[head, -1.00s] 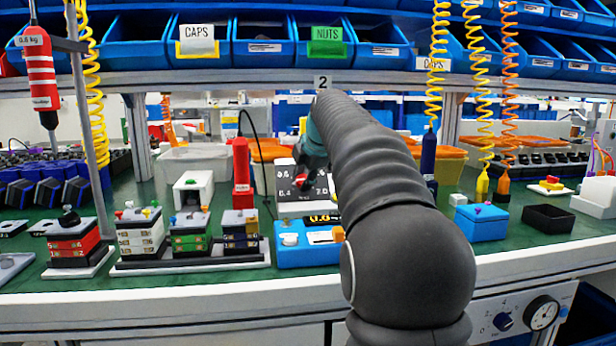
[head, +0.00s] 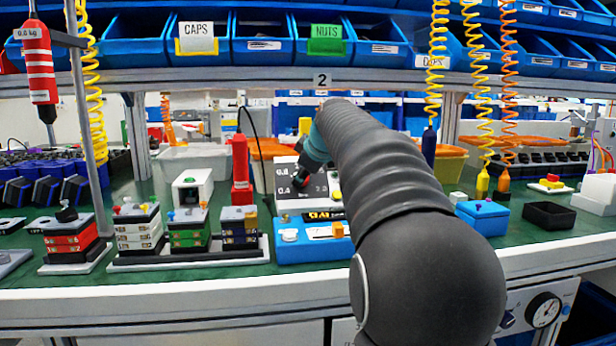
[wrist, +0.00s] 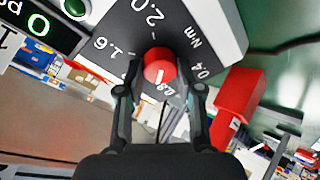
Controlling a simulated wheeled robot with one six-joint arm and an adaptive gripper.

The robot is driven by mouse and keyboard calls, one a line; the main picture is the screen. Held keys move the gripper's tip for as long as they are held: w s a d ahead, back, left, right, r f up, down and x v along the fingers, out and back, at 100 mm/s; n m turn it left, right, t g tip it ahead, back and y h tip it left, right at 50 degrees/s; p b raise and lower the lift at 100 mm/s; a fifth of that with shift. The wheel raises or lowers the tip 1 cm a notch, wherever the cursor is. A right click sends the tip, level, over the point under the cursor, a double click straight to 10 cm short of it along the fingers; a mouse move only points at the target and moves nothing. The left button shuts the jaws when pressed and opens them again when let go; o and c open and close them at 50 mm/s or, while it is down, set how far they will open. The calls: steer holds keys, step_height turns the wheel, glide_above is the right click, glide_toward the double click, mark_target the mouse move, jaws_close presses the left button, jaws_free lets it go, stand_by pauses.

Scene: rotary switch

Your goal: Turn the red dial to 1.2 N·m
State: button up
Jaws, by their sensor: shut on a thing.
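The red dial (wrist: 159,66) sits on a dark face panel (wrist: 115,45) with white numbers. In the wrist view, 2.0, 1.6, 0.4 N·m and 0.8 are readable around it; 1.2 is not seen. The white pointer line on the dial points down in the picture, near the 0.8 mark. My gripper (wrist: 162,76) is shut on the dial, one finger on each side. In the head view the panel (head: 313,192) stands on the bench, and my gripper (head: 306,171) covers most of the dial.
A red box-shaped tool (wrist: 238,105) stands close beside the panel; it also shows in the head view (head: 241,170). A blue unit (head: 300,252) with a display sits in front of the panel. Stacked blocks (head: 190,232) are at left.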

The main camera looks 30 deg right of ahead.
steer(key=m, duration=0.4)
steer(key=shift+s+f+m, duration=0.1)
steer(key=shift+f+m, duration=0.2)
steer(key=shift+f, duration=0.05)
steer(key=shift+m+h, duration=0.5)
steer(key=shift+m, duration=1.2)
steer(key=shift+m+t, duration=0.3)
steer(key=o, duration=1.2)
steer(key=shift+c, duration=0.2)
steer(key=shift+r, duration=0.15)
steer(key=shift+s+a+r, duration=0.1)
steer(key=shift+s+r, duration=0.2)
steer(key=shift+r, duration=0.1)
steer(key=v, duration=1.1)
